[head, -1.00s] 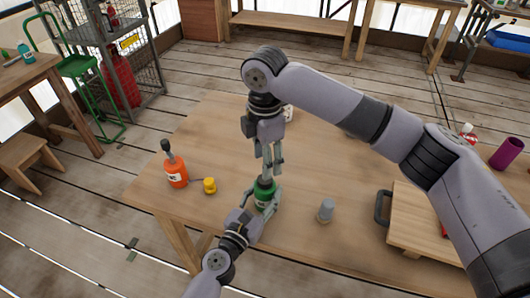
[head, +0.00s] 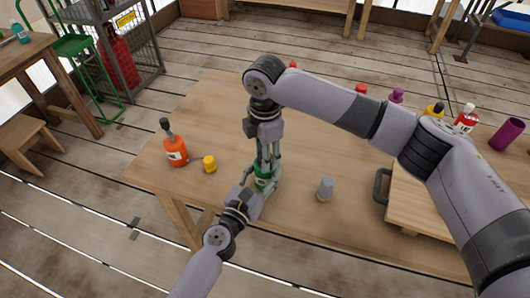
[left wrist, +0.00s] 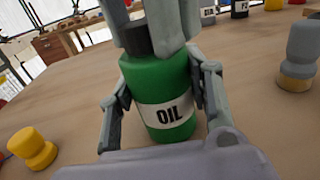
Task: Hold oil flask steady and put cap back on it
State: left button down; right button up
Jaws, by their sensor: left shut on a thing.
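The green oil flask (left wrist: 165,95), labelled "OIL", stands upright near the table's front edge; it also shows in the head view (head: 263,183). My left gripper (head: 259,188) is shut on its body, one finger on each side. A dark cap-like piece (left wrist: 137,39) is at the top of the flask. My right gripper (head: 266,160) points straight down above the flask, its fingers beside and partly in front of this dark piece. Whether they grip it, and whether it sits fully down, I cannot tell.
An orange bottle (head: 175,151) with a dark top and a yellow piece (head: 209,164) stand to the left on the table (head: 225,110). A grey piece (head: 325,188) stands to the right. Further right is a wooden board (head: 415,215) with a dark handle.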

grip_shut()
jog(key=m, duration=0.5)
jog(key=shift+a, duration=0.1)
jog(key=m, duration=0.3)
jog(key=shift+m, duration=0.4)
jog(key=shift+o, duration=2.4)
grip_release()
notch_tip(320, 180, up, 12)
